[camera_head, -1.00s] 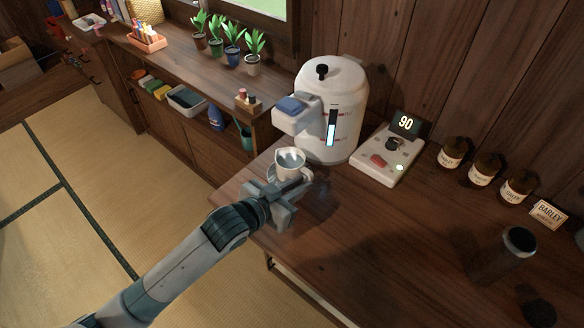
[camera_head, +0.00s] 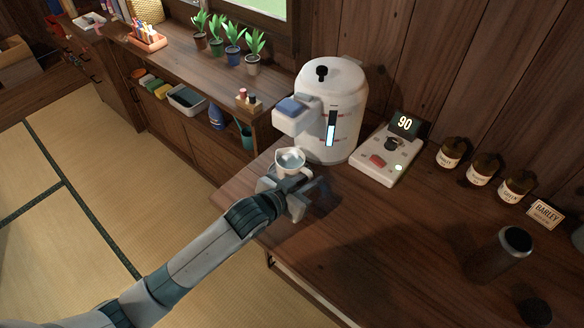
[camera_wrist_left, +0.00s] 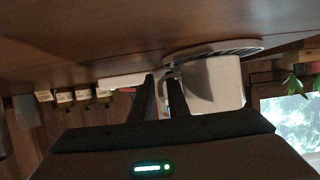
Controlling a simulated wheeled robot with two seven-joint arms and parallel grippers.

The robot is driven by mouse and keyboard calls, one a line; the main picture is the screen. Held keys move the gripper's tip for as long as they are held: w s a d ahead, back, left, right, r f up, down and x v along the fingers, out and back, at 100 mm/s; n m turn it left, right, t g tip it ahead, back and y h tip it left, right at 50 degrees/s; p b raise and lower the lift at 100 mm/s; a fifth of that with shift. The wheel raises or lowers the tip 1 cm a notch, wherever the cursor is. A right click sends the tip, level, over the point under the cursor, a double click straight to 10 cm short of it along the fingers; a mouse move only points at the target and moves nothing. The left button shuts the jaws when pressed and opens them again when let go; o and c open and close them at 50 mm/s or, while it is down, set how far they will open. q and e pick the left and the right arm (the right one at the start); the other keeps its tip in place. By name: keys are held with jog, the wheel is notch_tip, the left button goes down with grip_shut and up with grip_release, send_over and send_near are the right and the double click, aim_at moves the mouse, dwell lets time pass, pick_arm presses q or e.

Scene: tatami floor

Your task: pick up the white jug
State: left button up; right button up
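The white jug (camera_head: 289,161) stands upright under the dispenser's spout, on a round grilled drip tray that shows in the left wrist view (camera_wrist_left: 225,46). The jug's body is at right centre in that view (camera_wrist_left: 216,82), with its handle towards my fingers. My left gripper (camera_head: 303,184) is at the jug's front right side in the head view. Its two fingers show in the left wrist view (camera_wrist_left: 164,80), a small gap apart at the jug's handle. Whether they press on it cannot be told. My right gripper is not in view.
The white dispenser (camera_head: 343,130) stands behind the jug. A control panel reading 90 (camera_head: 387,155) is to its right. Several brown jars (camera_head: 479,168) and a dark canister (camera_head: 501,254) stand further right. The counter's front middle is clear.

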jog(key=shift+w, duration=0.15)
pick_arm(q)
grip_shut()
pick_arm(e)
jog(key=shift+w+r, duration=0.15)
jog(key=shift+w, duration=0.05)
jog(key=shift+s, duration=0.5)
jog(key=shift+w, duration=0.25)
pick_arm(q)
jog(key=shift+r, duration=0.1)
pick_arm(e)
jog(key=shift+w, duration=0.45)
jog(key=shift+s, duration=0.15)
